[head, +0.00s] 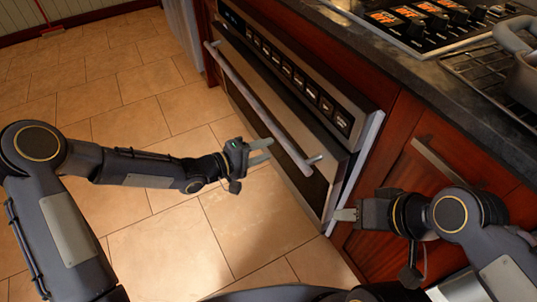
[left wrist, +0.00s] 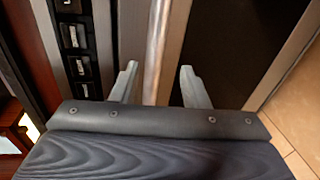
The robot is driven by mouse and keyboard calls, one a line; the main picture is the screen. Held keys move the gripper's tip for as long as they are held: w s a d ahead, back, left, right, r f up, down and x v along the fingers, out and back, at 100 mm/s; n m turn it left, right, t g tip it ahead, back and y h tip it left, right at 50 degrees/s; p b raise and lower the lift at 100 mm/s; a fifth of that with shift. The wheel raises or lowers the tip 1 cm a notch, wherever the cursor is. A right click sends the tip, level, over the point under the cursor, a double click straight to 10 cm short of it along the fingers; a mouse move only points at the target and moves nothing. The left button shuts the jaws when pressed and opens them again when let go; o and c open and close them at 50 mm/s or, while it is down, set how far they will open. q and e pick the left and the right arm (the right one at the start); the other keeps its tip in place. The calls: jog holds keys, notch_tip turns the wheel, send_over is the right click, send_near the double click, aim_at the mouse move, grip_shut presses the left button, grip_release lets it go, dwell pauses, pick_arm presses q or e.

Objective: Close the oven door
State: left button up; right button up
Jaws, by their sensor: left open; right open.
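The oven (head: 290,95) is a steel-fronted unit set in the red wooden cabinet, with a sloped black button panel above a dark window. Its front stands out from the cabinet, with a pale side edge showing on the right. A long bar handle (head: 255,100) runs across the door. My left gripper (head: 270,150) is open near the right half of the handle. In the left wrist view the handle (left wrist: 157,50) passes between the open fingers (left wrist: 158,85); contact cannot be told. My right gripper (head: 345,214) is open and empty beside the oven's lower right corner.
A dark countertop (head: 400,75) with a stove and a pot (head: 520,65) lies above the oven. A wooden cabinet door with a metal handle (head: 435,160) is at right, behind my right arm. The tiled floor (head: 120,75) in front is clear.

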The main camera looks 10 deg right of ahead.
pick_arm(q)
jog(key=m+b, duration=0.1)
jog(key=b, duration=0.2)
send_near(303, 135)
jog(key=shift+g+h, duration=0.3)
jog(key=shift+h, duration=0.1)
jog(key=d, duration=0.1)
jog(key=w+d+f, duration=0.1)
jog(key=d+f, duration=0.1)
jog(key=d, duration=0.1)
jog(key=shift+w+f, duration=0.25)
jog(key=shift+w, duration=0.1)
pick_arm(e)
jog(key=f, duration=0.4)
jog(key=shift+w+a, duration=0.25)
pick_arm(q)
grip_shut()
jog(key=d+p, duration=0.1)
jog(key=p, duration=0.1)
jog(key=w+d+r+p, duration=0.1)
jog(key=shift+d+r+y+p, duration=0.2)
jog(key=shift+d+y+p, duration=0.2)
jog(key=shift+w+d, duration=0.15)
jog(key=shift+d, duration=0.2)
pick_arm(e)
notch_tip(303, 135, up, 4)
jog(key=shift+a+r, duration=0.1)
jog(key=shift+a, duration=0.05)
